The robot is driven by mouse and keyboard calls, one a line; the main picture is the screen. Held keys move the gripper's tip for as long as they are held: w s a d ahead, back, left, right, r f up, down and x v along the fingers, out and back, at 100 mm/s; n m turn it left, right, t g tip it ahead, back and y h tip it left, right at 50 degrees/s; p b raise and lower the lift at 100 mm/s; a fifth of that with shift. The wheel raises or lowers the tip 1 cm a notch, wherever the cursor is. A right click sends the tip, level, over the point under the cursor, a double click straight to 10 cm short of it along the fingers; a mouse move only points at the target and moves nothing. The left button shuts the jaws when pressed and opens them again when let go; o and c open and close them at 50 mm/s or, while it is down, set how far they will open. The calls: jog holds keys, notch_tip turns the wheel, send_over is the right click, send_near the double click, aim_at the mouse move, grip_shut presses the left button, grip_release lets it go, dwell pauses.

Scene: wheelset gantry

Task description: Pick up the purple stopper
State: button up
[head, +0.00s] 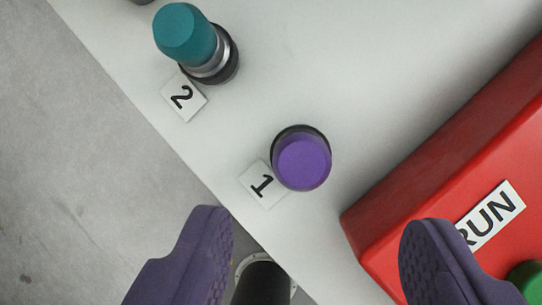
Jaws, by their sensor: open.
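The purple stopper (302,163) stands on the white surface, seen nearly from above, with a dark ring showing around its upper edge. A label reading 1 (263,185) lies beside it at lower left. My gripper (317,232) is open at the bottom of the view, one dark purple finger on each side. The stopper lies ahead of the gap between the fingertips, and neither finger appears to touch it.
A teal stopper (187,37) in a metal-and-black collar stands at upper left, by a label reading 2 (183,96). A red box (445,165) marked RUN, with a green button (528,279), is close on the right. The white surface (370,75) ends along a diagonal edge above grey floor (70,170).

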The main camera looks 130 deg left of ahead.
aim_at(301, 168)
jog(key=b+x, duration=0.1)
jog(key=x, duration=0.1)
jog(key=b+x, duration=0.4)
jog(key=shift+w+a+f, duration=0.1)
jog(key=shift+a+f, duration=0.2)
jog(key=shift+f, duration=0.05)
jog(key=shift+r, duration=0.2)
grip_shut()
jog(key=shift+r+p, duration=0.1)
jog(key=shift+p, duration=0.25)
